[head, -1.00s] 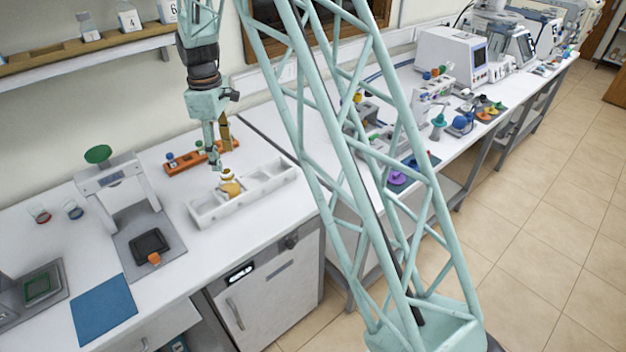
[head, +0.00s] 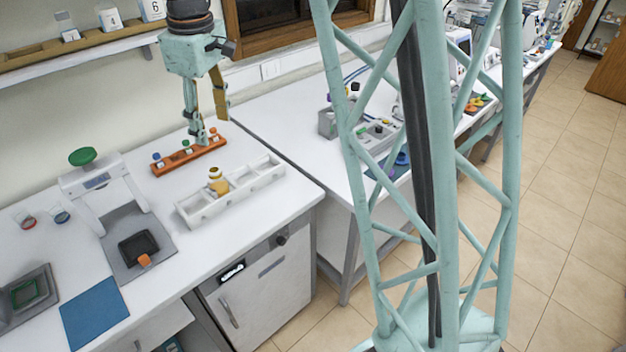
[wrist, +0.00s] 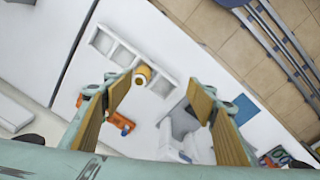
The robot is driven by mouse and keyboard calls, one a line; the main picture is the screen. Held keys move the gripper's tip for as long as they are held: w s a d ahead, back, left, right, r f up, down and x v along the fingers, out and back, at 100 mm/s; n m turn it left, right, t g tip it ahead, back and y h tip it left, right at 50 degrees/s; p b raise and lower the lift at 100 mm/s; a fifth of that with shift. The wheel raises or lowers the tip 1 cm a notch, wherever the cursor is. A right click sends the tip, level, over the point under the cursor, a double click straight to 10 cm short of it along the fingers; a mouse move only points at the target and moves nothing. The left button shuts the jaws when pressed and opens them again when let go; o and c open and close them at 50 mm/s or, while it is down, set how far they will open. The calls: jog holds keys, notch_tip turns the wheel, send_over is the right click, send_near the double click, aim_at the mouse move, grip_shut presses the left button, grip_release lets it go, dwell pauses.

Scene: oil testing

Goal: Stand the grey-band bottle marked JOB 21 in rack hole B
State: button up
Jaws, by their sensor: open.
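The wrist view shows this bottle (wrist: 143,74) in the white rack (wrist: 110,45) too. Its band and any job marking are too small to read, and I cannot make out hole letters. My gripper (head: 210,130) is open and empty, above the bench and apart from the bottle. In the wrist view my gripper (wrist: 158,98) has its two fingers wide apart, with the bottle beyond them.
An orange rack (head: 188,157) with several small coloured-capped items lies behind the white rack. To the left are a white stand with a green top (head: 82,157), a black tray (head: 138,247) and a blue mat (head: 95,311). Bench between white rack and tray is clear.

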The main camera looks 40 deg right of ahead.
jog(key=s+r+m+t, duration=0.1)
jog(key=s+r+m, duration=0.1)
jog(key=s+r, duration=0.6)
jog(key=s+r+m, duration=0.2)
jog(key=s+r, duration=0.2)
jog(key=s, duration=0.8)
jog(key=s+m+t, duration=0.1)
jog(key=s+m, duration=0.2)
jog(key=s, duration=2)
jog(key=shift+t, duration=0.3)
jog(key=shift+r, duration=0.1)
jog(key=shift+w+r, duration=0.15)
jog(key=shift+w, duration=0.05)
jog(key=shift+a, duration=0.1)
